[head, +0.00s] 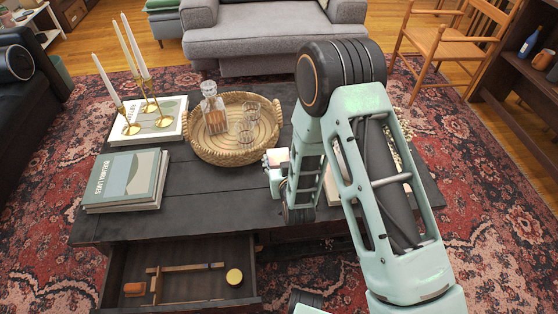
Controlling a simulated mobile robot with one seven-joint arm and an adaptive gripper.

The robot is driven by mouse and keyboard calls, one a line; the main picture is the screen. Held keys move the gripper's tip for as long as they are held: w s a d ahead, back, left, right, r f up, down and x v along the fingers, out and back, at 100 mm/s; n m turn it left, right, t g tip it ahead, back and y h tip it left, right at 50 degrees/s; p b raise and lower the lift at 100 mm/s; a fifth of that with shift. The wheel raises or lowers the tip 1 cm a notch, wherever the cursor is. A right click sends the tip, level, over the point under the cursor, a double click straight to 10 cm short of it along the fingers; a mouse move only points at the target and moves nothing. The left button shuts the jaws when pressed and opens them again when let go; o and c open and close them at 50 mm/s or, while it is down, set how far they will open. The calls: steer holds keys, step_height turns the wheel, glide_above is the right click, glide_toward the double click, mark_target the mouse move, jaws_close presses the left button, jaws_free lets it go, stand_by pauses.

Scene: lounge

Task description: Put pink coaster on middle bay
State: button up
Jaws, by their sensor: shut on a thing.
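My gripper (274,177) is over the dark coffee table (215,205), just right of the wicker tray and partly hidden by my forearm. It is shut on a small pale pinkish thing (278,157); too little shows to tell its shape or be sure it is the pink coaster. No other pink coaster shows. A dark shelf unit (510,85) stands at the far right with a blue bottle (531,42) in it. It is cut off by the picture's edge, and I cannot tell which part is the middle bay.
The wicker tray (199,149) holds a decanter and glasses. Books (126,180) and brass candlesticks (163,121) stand left. An open drawer (210,291) sticks out in front. A wooden chair (438,40) stands at back right; red rug (500,180) lies clear before the shelf.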

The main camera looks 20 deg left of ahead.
mark_target(283, 157)
steer(key=w+f, duration=0.2)
steer(key=w+f+b, duration=0.1)
steer(key=w+f, duration=0.1)
steer(key=w+a+f+b, duration=0.1)
steer(key=w+f, duration=0.1)
steer(key=w, duration=0.1)
steer(key=shift+a+f, duration=0.1)
steer(key=shift+f, duration=0.25)
steer(key=shift+w+f+b, duration=0.1)
steer(key=shift+f+b, duration=0.5)
steer(key=shift+f, duration=1)
steer(key=shift+f, duration=0.2)
steer(key=o, duration=1.3)
